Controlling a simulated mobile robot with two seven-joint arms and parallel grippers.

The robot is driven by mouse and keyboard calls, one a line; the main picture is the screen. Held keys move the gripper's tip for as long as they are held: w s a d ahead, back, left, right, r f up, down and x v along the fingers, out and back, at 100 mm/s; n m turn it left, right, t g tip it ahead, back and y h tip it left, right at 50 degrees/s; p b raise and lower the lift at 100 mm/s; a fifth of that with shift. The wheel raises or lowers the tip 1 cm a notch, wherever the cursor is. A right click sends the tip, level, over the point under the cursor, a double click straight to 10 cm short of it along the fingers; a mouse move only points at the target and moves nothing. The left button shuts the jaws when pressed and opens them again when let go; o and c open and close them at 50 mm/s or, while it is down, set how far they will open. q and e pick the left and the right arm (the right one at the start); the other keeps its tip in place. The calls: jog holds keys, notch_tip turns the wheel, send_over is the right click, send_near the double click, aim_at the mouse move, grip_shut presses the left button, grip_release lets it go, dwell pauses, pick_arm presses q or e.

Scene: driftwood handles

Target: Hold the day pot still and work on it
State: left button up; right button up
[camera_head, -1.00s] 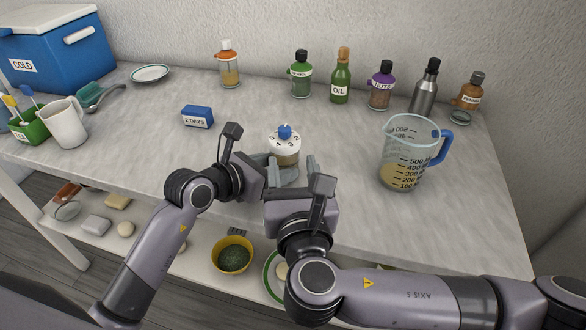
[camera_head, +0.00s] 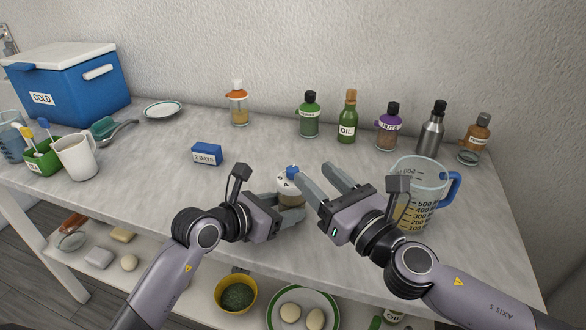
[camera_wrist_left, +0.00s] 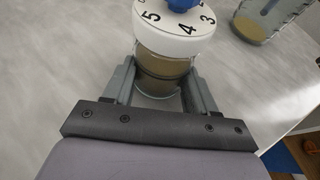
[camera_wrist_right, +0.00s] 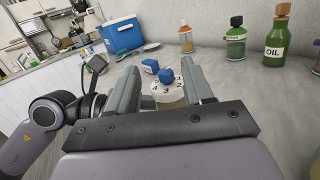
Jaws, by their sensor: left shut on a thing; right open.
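The day pot (camera_head: 284,185) is a small clear jar with tan contents, a white lid numbered around its edge and a blue knob (camera_head: 292,170) on top. It stands upright near the front of the table. My left gripper (camera_wrist_left: 161,78) is shut around the jar body below the lid. My right gripper (camera_head: 315,172) is open and empty, its fingers above and just right of the pot in the head view. In the right wrist view the lid (camera_wrist_right: 168,89) and knob show between and beyond the open fingers. The fingers partly hide the pot in the head view.
A blue block reading "2 DAYS" (camera_head: 207,154) lies behind left. A measuring jug (camera_head: 425,178) stands close to my right wrist. Several bottles (camera_head: 347,118) line the back. A white mug (camera_head: 77,157) and blue cooler (camera_head: 75,88) are left. Table between block and bottles is clear.

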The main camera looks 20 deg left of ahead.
aim_at(293, 168)
jog(key=d+f+n+g+y, duration=0.1)
jog(key=d+f+n+g, duration=0.2)
jog(key=d+n+g, duration=0.15)
jog(key=shift+m+g+y, duration=0.3)
jog(key=shift+m+g, duration=0.05)
jog(key=shift+m, duration=0.1)
jog(key=x, duration=1.2)
jog(key=shift+w+d+r, duration=0.15)
jog(key=shift+w+r, duration=0.05)
grip_shut()
